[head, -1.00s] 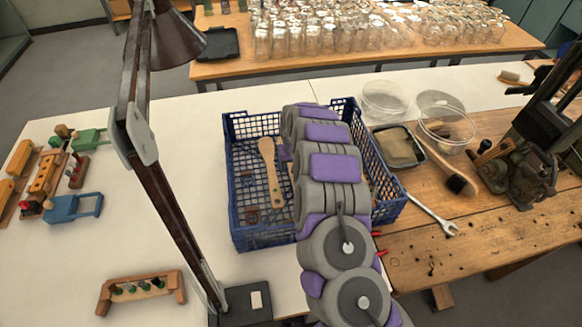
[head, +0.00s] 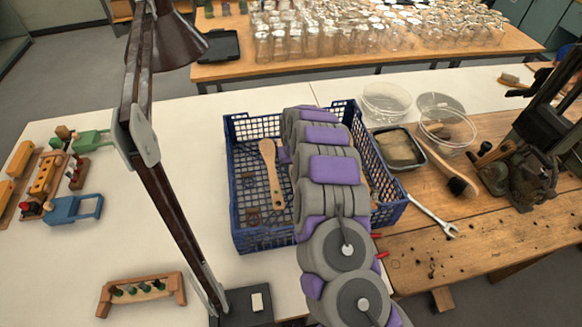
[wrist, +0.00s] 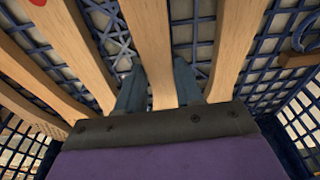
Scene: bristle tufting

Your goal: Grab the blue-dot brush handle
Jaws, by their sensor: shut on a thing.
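In the wrist view, my gripper (wrist: 160,82) is shut with its fingers on both sides of a pale wooden brush handle (wrist: 153,40). No dot shows on the visible part of this handle, so I cannot tell its colour mark. Other wooden handles lie on both sides, and the one at the upper left (wrist: 68,35) carries a red dot. In the head view, my arm reaches into the blue crate (head: 238,205) and hides my gripper and the held handle. One wooden handle (head: 271,172) shows in the crate, left of my arm.
A dark lamp post (head: 165,185) stands left of the crate. Wooden toys (head: 75,208) lie at the left.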

